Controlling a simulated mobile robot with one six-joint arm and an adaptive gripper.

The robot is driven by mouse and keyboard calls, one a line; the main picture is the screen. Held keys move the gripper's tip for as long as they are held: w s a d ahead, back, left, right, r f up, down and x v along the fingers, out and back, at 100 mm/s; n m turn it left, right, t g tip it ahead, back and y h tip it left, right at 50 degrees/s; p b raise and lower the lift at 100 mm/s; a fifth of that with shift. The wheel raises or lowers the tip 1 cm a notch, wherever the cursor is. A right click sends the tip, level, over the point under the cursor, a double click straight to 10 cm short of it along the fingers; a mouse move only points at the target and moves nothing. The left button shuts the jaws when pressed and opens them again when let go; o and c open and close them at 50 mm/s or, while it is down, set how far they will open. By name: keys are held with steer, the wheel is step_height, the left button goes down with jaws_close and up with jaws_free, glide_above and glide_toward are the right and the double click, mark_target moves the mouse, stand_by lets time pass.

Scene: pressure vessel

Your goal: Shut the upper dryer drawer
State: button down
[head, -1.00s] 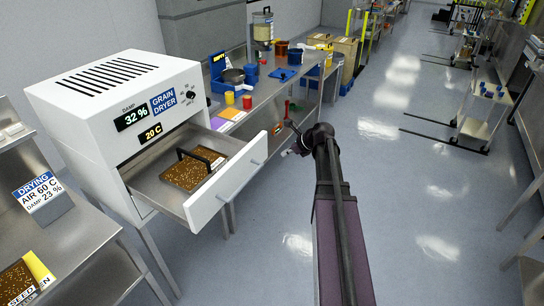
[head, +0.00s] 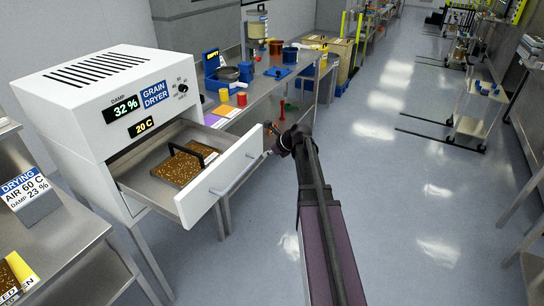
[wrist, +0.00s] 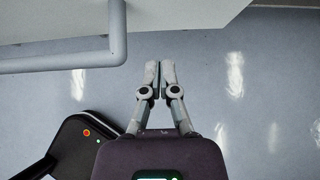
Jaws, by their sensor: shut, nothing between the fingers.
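The white grain dryer (head: 125,95) stands at the left in the head view. Its drawer (head: 222,180) is pulled out, with a bar handle (head: 236,178) on its white front. In the drawer lies a tray of brown grain (head: 178,168) with a black handle. My gripper (head: 271,150) is shut and empty, just beyond the far right end of the drawer front; its fingers are small and partly hidden here. In the wrist view my gripper (wrist: 160,72) points toward the white drawer front (wrist: 190,12), with the bar handle (wrist: 80,61) to its left. The fingers look apart from both.
A steel bench (head: 262,95) with cups, a pan and coloured cards stands behind the dryer. A steel table (head: 75,235) with a drying sign (head: 28,190) is at the left. Open floor (head: 400,200) lies to the right, with a trolley (head: 475,110) beyond.

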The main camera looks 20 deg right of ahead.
mark_target(257, 151)
steer(key=shift+w+a+f, duration=0.2)
steer(key=shift+w+a, duration=0.5)
steer(key=shift+w, duration=0.3)
steer(key=shift+w+a+f, duration=0.2)
steer(key=shift+w+a, duration=0.5)
steer(key=shift+w, duration=0.25)
